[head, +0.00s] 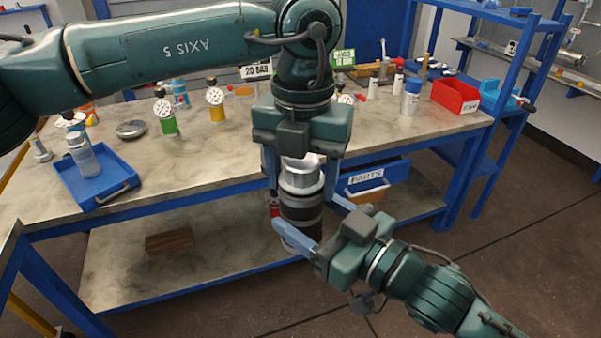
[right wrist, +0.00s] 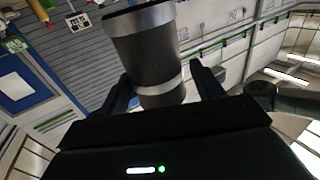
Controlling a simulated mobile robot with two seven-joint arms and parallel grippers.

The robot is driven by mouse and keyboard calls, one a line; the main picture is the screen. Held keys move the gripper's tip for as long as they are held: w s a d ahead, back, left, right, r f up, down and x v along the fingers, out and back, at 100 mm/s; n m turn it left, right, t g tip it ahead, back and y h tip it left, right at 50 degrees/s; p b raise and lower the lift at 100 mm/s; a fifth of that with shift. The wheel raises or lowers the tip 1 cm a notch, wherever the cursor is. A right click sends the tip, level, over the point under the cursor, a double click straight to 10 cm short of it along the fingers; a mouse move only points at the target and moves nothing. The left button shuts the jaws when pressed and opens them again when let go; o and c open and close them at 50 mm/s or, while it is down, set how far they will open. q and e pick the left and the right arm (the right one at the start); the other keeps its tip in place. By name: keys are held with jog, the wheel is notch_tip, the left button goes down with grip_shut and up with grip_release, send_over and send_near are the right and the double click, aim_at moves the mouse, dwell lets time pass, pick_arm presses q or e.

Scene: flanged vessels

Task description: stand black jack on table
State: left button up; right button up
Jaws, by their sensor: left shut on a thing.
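The black jack (head: 301,208) is a dark cylinder with silver bands and a silver top. It hangs roughly upright in front of the table's front edge, clear of the tabletop (head: 225,155). My left gripper (head: 301,182) points down and is shut on the jack from above. My right gripper (head: 309,220) comes in from the lower right with its fingers apart on both sides of the jack's lower part. In the right wrist view the jack (right wrist: 148,62) stands between these fingers, with gaps showing beside it.
A blue tray (head: 100,165) with a bottle stands at the table's left. A blue parts drawer (head: 372,177) hangs under the table. The tabletop's front middle-left is clear.

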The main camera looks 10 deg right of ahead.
jog(key=o, duration=0.5)
jog(key=shift+a, duration=0.1)
jog(key=shift+c, duration=0.2)
